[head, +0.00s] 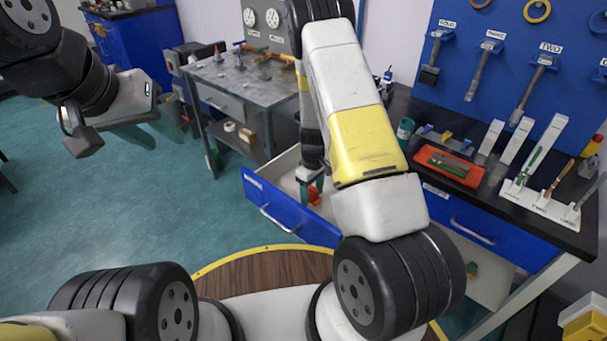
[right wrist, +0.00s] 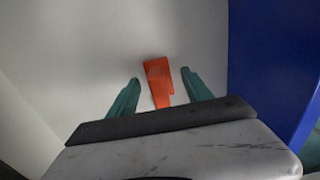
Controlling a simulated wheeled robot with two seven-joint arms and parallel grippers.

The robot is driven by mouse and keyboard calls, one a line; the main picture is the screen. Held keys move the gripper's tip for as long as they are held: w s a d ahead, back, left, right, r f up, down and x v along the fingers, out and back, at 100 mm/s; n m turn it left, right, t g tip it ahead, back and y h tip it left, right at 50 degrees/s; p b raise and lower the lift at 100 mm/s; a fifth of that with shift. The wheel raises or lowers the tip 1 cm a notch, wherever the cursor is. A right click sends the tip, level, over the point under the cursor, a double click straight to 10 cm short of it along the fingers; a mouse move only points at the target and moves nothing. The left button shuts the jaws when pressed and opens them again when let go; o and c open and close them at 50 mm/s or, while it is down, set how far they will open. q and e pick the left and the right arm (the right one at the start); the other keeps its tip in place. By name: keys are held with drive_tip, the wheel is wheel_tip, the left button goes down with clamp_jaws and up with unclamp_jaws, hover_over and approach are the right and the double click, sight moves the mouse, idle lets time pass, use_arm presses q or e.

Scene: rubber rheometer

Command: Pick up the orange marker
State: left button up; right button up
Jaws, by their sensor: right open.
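The orange marker (right wrist: 158,80) lies on the pale floor of an open drawer in the right wrist view. It is a flat orange piece, wide at the far end and narrower toward my gripper. It also shows in the head view (head: 315,196), partly hidden by my right gripper (head: 309,188). My right gripper is open in the right wrist view (right wrist: 160,88), with one green finger on each side of the marker and visible gaps between. My left gripper (head: 152,132) is open and empty at the left, above the floor.
The open drawer (head: 285,212) has a blue front, and its blue wall (right wrist: 270,75) is close on the right in the wrist view. The black bench (head: 425,190) carries a red tray (head: 447,167) and a white tool holder (head: 540,203). A grey table (head: 235,85) stands behind.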

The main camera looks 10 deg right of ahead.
sight(312, 188)
drive_tip(key=shift+f, duration=0.4)
drive_tip(key=shift+c, duration=0.5)
clamp_jaws()
drive_tip(key=shift+r, duration=0.15)
wheel_tip(312, 188, up, 10)
drive_tip(key=shift+f, duration=0.1)
